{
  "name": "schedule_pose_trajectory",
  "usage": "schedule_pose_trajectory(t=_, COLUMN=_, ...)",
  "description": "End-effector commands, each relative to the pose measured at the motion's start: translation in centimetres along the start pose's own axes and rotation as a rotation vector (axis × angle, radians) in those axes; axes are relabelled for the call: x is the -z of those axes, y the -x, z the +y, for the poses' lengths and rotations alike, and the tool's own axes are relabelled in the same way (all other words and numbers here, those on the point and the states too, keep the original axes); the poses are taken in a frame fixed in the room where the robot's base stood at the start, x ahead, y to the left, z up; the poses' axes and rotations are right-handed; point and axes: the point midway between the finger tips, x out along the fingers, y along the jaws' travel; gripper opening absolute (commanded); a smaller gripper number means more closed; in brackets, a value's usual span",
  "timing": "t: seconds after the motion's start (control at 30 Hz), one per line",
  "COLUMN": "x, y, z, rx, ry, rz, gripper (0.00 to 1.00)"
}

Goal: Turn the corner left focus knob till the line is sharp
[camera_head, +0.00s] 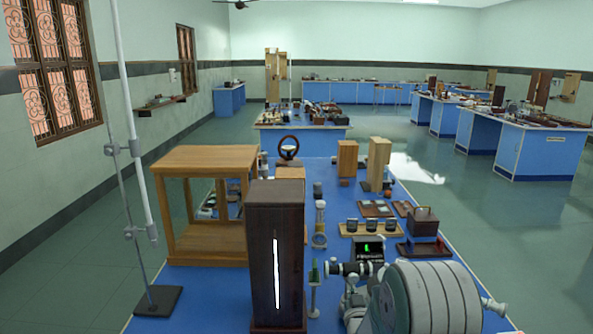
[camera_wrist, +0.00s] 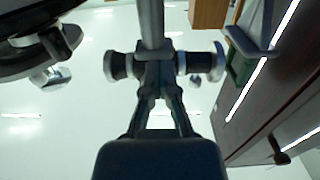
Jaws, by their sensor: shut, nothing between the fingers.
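A small dark display box (camera_head: 367,250) on the blue front bench shows a short green line; it is too small to judge sharpness. Behind my arm's side of the bench, a black-and-silver instrument tube (camera_head: 340,268) runs sideways. In the wrist view my gripper (camera_wrist: 156,82) reaches up from the bottom, its fingers drawn together with nothing between them. Near the tips are a grey upright tube (camera_wrist: 152,25), a left black-and-silver knob-like part (camera_wrist: 117,65) and a right one (camera_wrist: 203,62). Which is the focus knob, and whether the fingers touch it, I cannot tell.
A tall dark wooden box (camera_head: 262,225) with a bright slit stands just left of the instrument; its slit also shows in the wrist view. A wooden open frame (camera_head: 205,155) and a metal stand (camera_head: 158,300) are further left. Several wooden blocks and trays lie behind.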

Motion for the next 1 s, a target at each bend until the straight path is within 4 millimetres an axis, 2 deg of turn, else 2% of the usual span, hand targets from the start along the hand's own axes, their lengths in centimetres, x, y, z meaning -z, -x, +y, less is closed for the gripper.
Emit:
schedule_pose_trajectory(t=0.57, x=0.2, y=-0.1, z=1.4, rx=-0.001, ry=-0.001, rz=0.005, gripper=0.00)
schedule_pose_trajectory(t=0.87, x=-0.6, y=-0.1, z=1.6, rx=-0.001, ry=0.000, rz=0.003, gripper=0.00)
schedule_pose_trajectory(t=1.0, x=-0.7, y=0.7, z=1.6, rx=-0.001, ry=0.000, rz=0.002, gripper=0.00)
